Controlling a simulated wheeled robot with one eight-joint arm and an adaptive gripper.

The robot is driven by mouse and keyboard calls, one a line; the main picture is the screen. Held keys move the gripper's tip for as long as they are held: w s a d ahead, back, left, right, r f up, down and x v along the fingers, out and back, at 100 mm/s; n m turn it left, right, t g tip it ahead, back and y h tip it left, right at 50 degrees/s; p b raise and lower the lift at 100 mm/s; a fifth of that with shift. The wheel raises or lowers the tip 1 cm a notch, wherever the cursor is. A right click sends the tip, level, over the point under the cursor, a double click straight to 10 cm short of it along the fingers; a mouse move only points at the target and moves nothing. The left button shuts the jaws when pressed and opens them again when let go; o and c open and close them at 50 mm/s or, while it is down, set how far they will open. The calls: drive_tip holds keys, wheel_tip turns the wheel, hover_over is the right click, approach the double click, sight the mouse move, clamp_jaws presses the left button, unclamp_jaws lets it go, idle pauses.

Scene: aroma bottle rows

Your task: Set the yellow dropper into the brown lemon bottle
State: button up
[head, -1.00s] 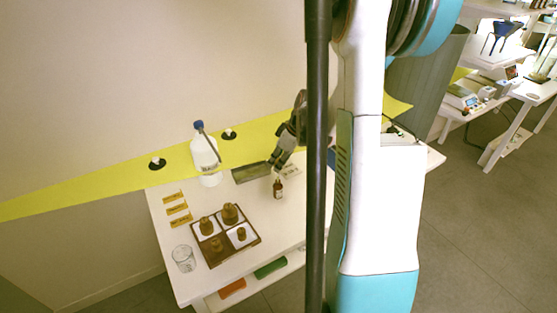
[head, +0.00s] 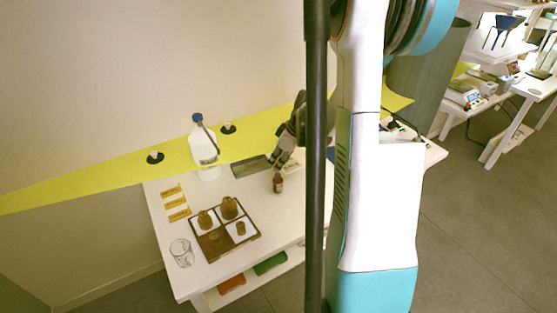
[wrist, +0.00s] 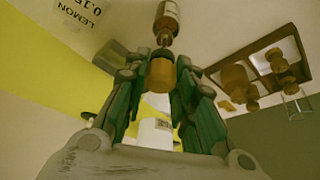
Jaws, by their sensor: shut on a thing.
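My gripper (wrist: 160,88) is shut on the yellow dropper (wrist: 161,74), whose amber bulb sits between the green fingers in the wrist view. Its dark collar points at the neck of the brown bottle (wrist: 168,18). They line up closely; I cannot tell whether the tip is inside the neck. In the head view the brown bottle (head: 278,184) stands upright on the white table, directly under my gripper (head: 280,164). The dropper is too small to make out there. A card reading LEMON (wrist: 80,12) lies beside the bottle.
A brown compartment tray (head: 212,258) with several amber pieces stands at the front left of the table (head: 170,270). A clear glass beaker (head: 181,253) is left of it. A white blue-capped bottle (head: 204,150) and a grey tray (head: 250,167) stand at the back.

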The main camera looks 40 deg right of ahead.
drive_tip(key=shift+f, duration=0.15)
drive_tip(key=shift+f+b, duration=1.1)
drive_tip(key=shift+f, duration=0.1)
drive_tip(key=o, duration=0.7)
drive_tip(key=shift+r+p, duration=2.4)
drive_tip(key=shift+r, duration=1.1)
